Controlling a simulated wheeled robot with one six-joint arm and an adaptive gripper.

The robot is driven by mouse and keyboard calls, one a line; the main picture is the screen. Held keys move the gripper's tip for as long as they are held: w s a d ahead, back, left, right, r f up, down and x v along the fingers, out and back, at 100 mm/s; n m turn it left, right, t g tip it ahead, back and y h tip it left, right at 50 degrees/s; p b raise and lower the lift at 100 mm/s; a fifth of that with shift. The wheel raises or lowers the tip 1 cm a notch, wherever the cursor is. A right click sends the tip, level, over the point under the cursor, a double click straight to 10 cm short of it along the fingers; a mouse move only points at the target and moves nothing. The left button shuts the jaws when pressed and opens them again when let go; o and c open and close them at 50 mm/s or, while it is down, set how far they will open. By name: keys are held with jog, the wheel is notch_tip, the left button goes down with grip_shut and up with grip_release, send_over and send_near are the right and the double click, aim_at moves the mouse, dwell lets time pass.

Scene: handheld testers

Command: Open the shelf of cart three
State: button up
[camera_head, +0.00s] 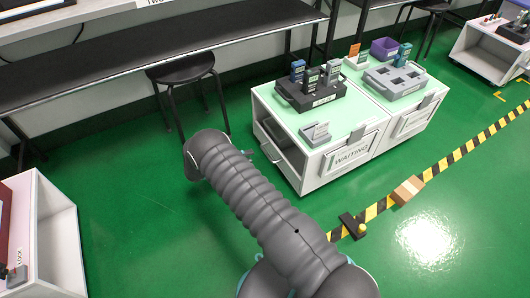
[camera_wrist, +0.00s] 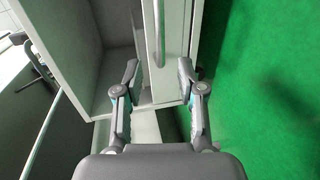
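A white cart (camera_head: 296,165) with a pale green top stands right of my arm in the head view; its end facing my arm has an open compartment. I cannot read which cart is number three. In the wrist view the white cart body (camera_wrist: 118,22) shows an open compartment on the left and a narrow panel (camera_wrist: 176,30) on the right. An upright bar handle (camera_wrist: 158,32) is on that panel. My gripper (camera_wrist: 158,70) is open, its fingers apart on either side of the handle's line, with nothing held. Whether the fingers touch the cart is unclear.
The cart top carries a black holder (camera_head: 310,93) and a grey holder (camera_head: 395,80) with handheld testers. A black stool (camera_head: 181,70) stands behind my arm by the long bench (camera_head: 150,45). Another white cart (camera_head: 55,235) is at lower left.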

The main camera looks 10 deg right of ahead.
aim_at(265, 151)
jog(key=x, duration=0.9)
grip_shut()
